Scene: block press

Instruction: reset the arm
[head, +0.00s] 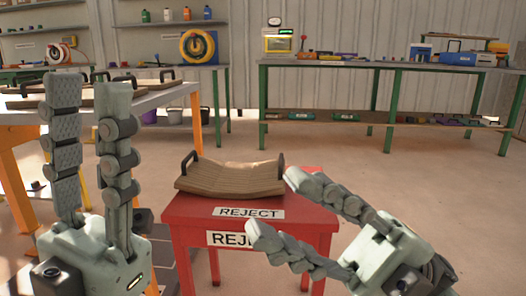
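My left gripper (89,90) stands upright at the left of the head view, its two fingers pointing up and apart, with nothing between them. My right gripper (268,208) comes in from the lower right, its fingers spread and pointing left, open and empty. Its fingers overlap the right side of the red reject table (186,213) in the picture. A curved brown slatted piece with black handles (232,178) lies on that table, close to the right gripper's upper fingertip. I cannot tell whether they touch.
A grey-topped table with orange legs (165,94) stands at the left and holds similar brown pieces (140,84). Green-legged workbenches (390,66) with tools line the back wall. Open floor (420,180) lies to the right and behind the red table.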

